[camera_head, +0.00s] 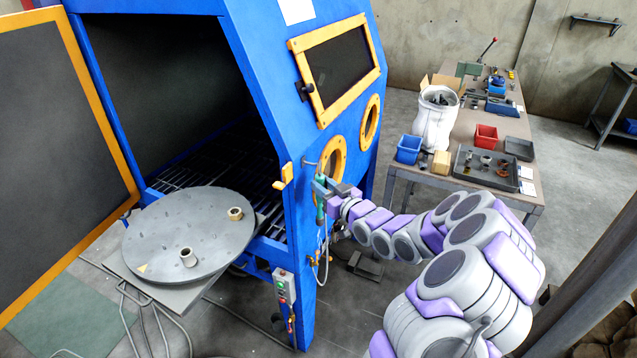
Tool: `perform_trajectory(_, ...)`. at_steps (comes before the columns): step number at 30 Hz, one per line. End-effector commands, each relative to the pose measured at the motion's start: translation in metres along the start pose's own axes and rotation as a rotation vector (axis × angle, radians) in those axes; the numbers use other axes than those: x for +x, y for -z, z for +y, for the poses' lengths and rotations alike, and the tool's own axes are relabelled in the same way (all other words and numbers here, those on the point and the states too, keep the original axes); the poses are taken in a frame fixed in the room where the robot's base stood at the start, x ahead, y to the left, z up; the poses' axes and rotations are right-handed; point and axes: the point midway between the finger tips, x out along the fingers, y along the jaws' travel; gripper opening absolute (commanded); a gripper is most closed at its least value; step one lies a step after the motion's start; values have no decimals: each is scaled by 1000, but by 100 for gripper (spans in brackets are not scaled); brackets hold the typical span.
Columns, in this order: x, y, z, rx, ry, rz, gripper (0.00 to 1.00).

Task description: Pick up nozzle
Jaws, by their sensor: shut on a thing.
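The nozzle (320,211), a slim teal-green piece, is upright at the front of the blue blast cabinet (250,70), below and left of a yellow-rimmed round port. My gripper (322,188), dark grey, reaches in from the right and is shut around the nozzle's upper part. The jaws hide some of the nozzle, and its lower part shows below them. A pale hose (325,250) hangs beneath it. I cannot tell whether the nozzle still touches its holder (309,162).
The cabinet door (50,150) stands open at left. A round turntable (190,232) carrying two small metal parts sits outside the opening. A control box (284,288) is on the cabinet's corner post. A workbench (440,182) with bins and trays stands at right. A pedal (365,265) lies on the floor.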

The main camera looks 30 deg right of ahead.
Motion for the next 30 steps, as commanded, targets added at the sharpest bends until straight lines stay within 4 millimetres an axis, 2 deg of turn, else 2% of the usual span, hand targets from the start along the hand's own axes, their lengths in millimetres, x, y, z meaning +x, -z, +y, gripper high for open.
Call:
perform_trajectory(18, -109, 1, 1, -3, -2, -3, 0)
perform_trajectory(24, -134, 1, 0, -1, -1, -2, 0)
perform_trajectory(30, -148, 0, -1, -1, 1, -2, 0)
